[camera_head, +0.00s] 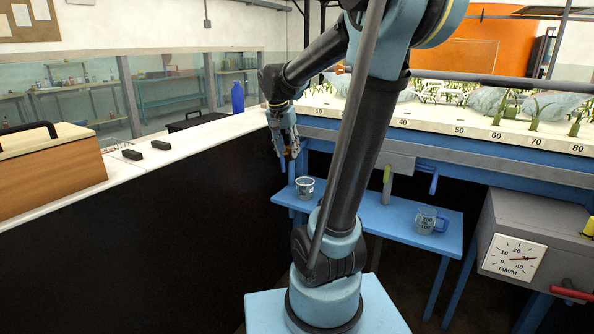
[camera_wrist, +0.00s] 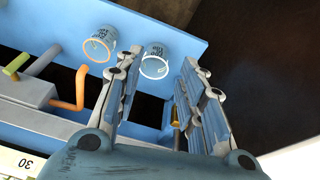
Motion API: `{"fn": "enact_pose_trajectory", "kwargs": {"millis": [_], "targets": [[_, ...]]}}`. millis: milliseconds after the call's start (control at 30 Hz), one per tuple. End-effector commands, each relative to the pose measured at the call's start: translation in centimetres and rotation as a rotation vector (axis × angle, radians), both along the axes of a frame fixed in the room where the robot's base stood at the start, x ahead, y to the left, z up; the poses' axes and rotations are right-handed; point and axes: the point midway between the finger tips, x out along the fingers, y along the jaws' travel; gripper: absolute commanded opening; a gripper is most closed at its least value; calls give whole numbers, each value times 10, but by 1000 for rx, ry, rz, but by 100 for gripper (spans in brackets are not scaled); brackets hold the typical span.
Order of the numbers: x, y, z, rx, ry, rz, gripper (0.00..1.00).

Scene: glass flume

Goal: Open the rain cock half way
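No label marks the rain cock. A red lever (camera_head: 572,291) sticks out low on the grey box at the far right in the head view, below a round-scaled MM/M gauge (camera_head: 513,257). The wrist view shows an orange lever (camera_wrist: 81,88) and a green handle (camera_wrist: 17,64). My gripper (camera_head: 285,150) is near the left end of the flume, far from the red lever. In the wrist view its fingers (camera_wrist: 158,62) are apart. A small brass-coloured part (camera_wrist: 176,115) shows between them; contact is unclear.
The planted flume bed (camera_head: 480,133) with a numbered edge lies above. A long counter (camera_head: 200,140) with a blue bottle (camera_head: 237,98) and wooden box (camera_head: 45,180) stands left.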

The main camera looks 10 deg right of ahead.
Motion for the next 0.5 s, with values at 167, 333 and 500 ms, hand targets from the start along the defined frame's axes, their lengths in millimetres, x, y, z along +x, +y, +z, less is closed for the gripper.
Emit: {"fn": "enact_pose_trajectory", "kwargs": {"millis": [167,333,500], "targets": [[-25,-5,-8,7,13,50,36],[-48,-8,-16,14,25,101,36],[-69,-12,-25,20,34,149,36]]}}
